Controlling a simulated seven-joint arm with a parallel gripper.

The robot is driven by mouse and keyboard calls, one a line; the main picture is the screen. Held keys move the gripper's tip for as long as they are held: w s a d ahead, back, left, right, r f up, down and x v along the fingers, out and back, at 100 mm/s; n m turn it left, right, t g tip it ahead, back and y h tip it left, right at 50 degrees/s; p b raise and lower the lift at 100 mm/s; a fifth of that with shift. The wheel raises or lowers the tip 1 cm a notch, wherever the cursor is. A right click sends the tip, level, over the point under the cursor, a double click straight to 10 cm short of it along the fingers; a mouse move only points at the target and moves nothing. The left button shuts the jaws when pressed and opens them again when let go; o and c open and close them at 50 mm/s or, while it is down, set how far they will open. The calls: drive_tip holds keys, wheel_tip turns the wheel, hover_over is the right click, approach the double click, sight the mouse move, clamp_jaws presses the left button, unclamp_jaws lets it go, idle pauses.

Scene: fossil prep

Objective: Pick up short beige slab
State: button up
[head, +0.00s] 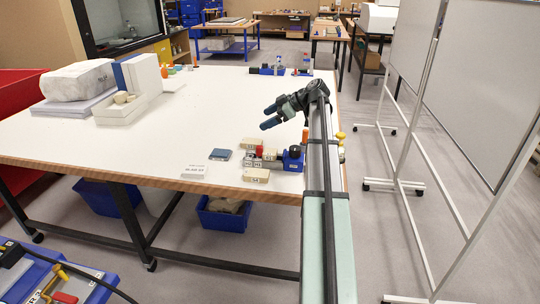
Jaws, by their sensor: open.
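A small beige slab (255,175) lies flat near the front edge of the white table (150,150), in front of a small cluster of items. Another small beige block (251,143) lies at the back of that cluster; I cannot tell which is the shorter. My gripper (266,117) is above the table, farther back than both, pointing left. Its two blue fingers are apart with nothing between them.
By the slabs are a dark blue-grey block (221,154), a white card (194,169), a red-topped item (260,151) and a blue device (293,158). A white tray (118,112) and wrapped block (78,80) stand back left. The table's middle is clear.

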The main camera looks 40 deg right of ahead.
drive_tip(key=w+g, duration=0.1)
drive_tip(key=m+g+h, duration=0.1)
drive_tip(key=g+h, duration=0.3)
approach(270, 151)
drive_tip(key=shift+x, duration=4.3)
drive_tip(key=shift+s, duration=0.1)
drive_tip(key=c, duration=1.3)
drive_tip(key=shift+o, duration=0.2)
